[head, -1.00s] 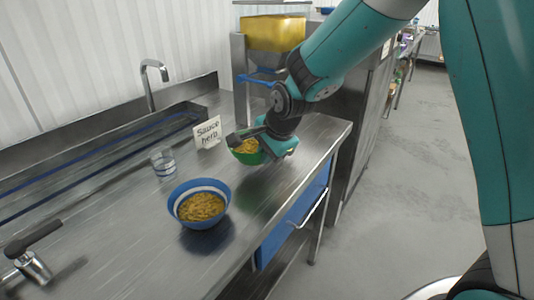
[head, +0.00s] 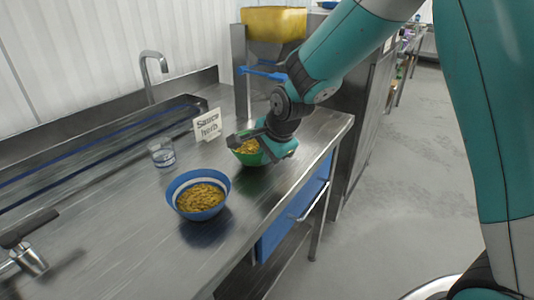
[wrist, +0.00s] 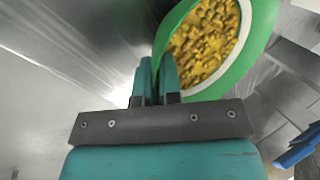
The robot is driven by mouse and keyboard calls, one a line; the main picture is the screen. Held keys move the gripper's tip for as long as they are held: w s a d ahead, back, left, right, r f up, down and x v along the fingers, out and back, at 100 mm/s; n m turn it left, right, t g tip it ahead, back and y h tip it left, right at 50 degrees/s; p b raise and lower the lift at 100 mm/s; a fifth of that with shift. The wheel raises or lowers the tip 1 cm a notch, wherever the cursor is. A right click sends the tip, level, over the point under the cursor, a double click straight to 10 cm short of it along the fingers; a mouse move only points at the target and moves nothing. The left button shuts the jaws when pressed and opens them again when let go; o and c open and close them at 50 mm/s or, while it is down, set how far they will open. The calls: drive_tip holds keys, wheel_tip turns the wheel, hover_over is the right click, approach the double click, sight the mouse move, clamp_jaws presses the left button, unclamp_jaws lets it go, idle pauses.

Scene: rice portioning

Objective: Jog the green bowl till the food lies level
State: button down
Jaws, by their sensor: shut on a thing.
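The green bowl (head: 262,157) is at the far right part of the steel counter, partly hidden by my gripper. It holds yellow-brown food, which shows in the wrist view filling the inside of the green bowl (wrist: 262,62). My gripper (wrist: 156,72) is shut on the near wall of the bowl, with its two teal fingers close together at the rim. In the head view my gripper (head: 258,138) reaches over the bowl from the right. I cannot tell whether the bowl touches the counter or whether the food is level.
A blue bowl (head: 179,204) of similar food stands on the counter (head: 120,235) in front. A glass (head: 162,153) and a "Sauce herb" sign (head: 208,125) stand behind it. A tap (head: 149,75) and a yellow hopper (head: 273,24) are at the back.

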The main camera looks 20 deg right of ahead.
drive_tip(key=shift+f, duration=0.3)
drive_tip(key=shift+f, duration=0.35)
drive_tip(key=c, duration=1.2)
unclamp_jaws()
drive_tip(key=v, duration=1.8)
drive_tip(key=s+a+n+g+y+p, duration=0.1)
drive_tip(key=s+a+n, duration=0.1)
drive_tip(key=s+n, duration=0.5)
drive_tip(key=s+a+n+g+p, duration=0.1)
drive_tip(key=s+a+n+g, duration=0.1)
drive_tip(key=s+n, duration=0.5)
drive_tip(key=s+a+n+g+y+p, duration=0.1)
drive_tip(key=s+a+n, duration=0.2)
drive_tip(key=s+n, duration=0.4)
drive_tip(key=shift+s+f+g+y, duration=0.3)
drive_tip(key=shift+s+f+g, duration=0.1)
drive_tip(key=shift+s, duration=0.1)
